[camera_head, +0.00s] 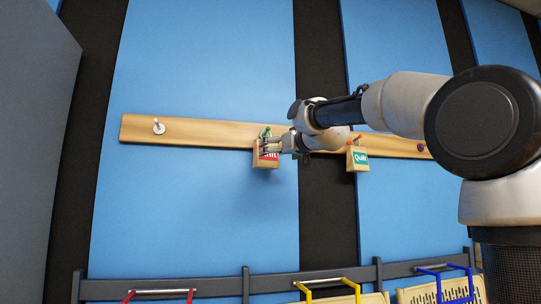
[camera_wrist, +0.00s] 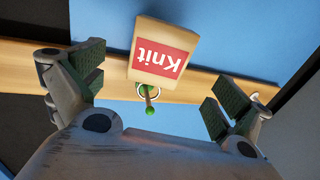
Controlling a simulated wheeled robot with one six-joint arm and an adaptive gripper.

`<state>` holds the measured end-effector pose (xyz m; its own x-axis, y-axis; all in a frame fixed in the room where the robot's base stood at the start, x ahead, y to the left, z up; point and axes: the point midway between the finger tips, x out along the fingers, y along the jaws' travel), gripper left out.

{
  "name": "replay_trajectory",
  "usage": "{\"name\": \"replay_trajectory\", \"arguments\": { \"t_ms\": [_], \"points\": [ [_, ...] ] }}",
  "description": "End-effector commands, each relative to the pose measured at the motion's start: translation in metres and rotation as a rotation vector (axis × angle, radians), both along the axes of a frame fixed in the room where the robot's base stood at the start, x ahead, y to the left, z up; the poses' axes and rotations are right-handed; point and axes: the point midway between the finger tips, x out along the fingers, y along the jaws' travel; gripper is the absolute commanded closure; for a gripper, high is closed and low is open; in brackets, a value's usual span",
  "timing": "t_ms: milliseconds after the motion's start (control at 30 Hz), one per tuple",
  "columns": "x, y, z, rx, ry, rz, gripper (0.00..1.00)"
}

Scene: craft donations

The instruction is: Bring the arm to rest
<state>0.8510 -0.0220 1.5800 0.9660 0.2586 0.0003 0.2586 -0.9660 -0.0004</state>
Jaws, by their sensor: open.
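My gripper (camera_head: 272,146) is at the wooden rail (camera_head: 205,132) on the blue wall. In the wrist view my gripper (camera_wrist: 152,88) is open, its green-padded fingers spread wide on either side with nothing between the pads. A wooden tag marked "Knit" (camera_head: 266,162) hangs by its ring from a green peg (camera_head: 266,132) on the rail. In the wrist view the Knit tag (camera_wrist: 164,53) appears upside down, just beyond the fingers, with the green peg's tip (camera_wrist: 149,111) between them. In the head view the fingers partly cover the tag.
A "Quilt" tag (camera_head: 357,158) hangs from an orange peg to the right, close to my arm. A bare pale peg (camera_head: 158,127) is at the left; a purple peg (camera_head: 421,147) is at the right. Baskets with red, yellow (camera_head: 330,290) and blue handles stand below along a dark rail.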

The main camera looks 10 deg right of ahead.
Motion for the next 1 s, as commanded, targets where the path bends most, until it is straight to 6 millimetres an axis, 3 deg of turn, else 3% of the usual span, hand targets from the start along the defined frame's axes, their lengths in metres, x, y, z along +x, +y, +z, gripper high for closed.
{"name": "replay_trajectory", "arguments": {
  "t_ms": [200,567,633,767,833,1000],
  "points": [
    [-0.033,-0.009,0.000,0.000,-0.001,-0.001,0.00],
    [-0.039,-0.010,-0.001,0.012,0.007,0.001,0.00],
    [-0.040,-0.007,-0.013,0.030,0.063,0.015,0.00],
    [-0.041,-0.004,-0.084,0.015,0.252,0.029,0.00],
    [-0.057,-0.007,-0.136,-0.005,0.390,0.030,0.00],
    [-0.131,-0.033,-0.258,-0.058,0.719,-0.011,0.00]
  ]
}}
